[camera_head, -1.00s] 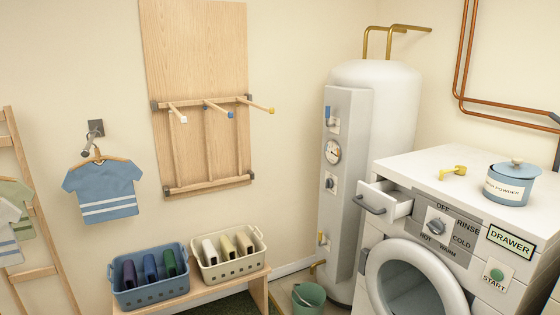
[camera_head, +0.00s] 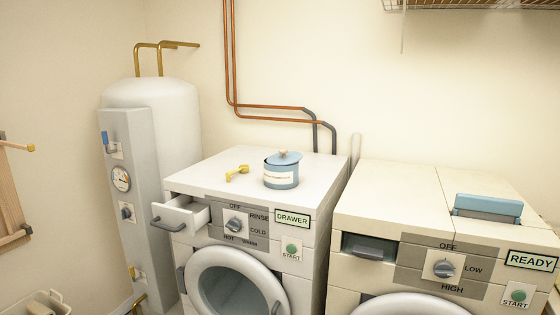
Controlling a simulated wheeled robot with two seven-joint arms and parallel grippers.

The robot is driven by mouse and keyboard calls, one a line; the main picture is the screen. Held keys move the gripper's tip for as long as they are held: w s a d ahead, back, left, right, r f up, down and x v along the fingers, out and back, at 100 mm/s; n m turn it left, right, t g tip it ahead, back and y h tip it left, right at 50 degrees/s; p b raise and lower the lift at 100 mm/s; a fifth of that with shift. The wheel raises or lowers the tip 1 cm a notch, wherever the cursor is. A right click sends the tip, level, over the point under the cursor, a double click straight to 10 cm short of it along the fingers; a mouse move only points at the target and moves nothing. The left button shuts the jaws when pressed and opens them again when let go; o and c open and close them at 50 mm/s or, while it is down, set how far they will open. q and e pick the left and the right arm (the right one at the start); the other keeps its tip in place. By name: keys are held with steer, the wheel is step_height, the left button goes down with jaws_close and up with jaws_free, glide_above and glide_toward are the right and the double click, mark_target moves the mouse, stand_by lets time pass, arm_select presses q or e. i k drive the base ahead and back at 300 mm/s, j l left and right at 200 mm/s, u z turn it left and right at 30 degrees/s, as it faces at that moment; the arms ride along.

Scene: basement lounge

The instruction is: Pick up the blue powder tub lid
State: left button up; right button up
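The blue powder tub (camera_head: 281,174) stands on top of the left, white washing machine (camera_head: 216,165). Its blue lid (camera_head: 283,157) with a small round knob sits on the tub. The tub has a white label on its front. Neither of my grippers shows in the view.
A yellow scoop (camera_head: 237,172) lies left of the tub. The washer's small drawer (camera_head: 181,215) stands open. A cream machine (camera_head: 390,200) with a blue-grey flap (camera_head: 487,207) stands to the right. A white boiler (camera_head: 150,110) is at left; copper pipes (camera_head: 231,60) run behind.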

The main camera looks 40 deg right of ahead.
mark_target(285, 158)
steer(key=i+j+z, duration=0.1)
steer(key=z, duration=0.35)
steer(key=j+z, duration=0.1)
steer(key=z, duration=0.3)
steer(key=i+j+z, duration=0.2)
steer(key=j, duration=0.2)
steer(key=j+z, duration=0.2)
steer(key=j, duration=0.25)
steer(key=i+j+z, duration=0.2)
steer(key=j, duration=0.9)
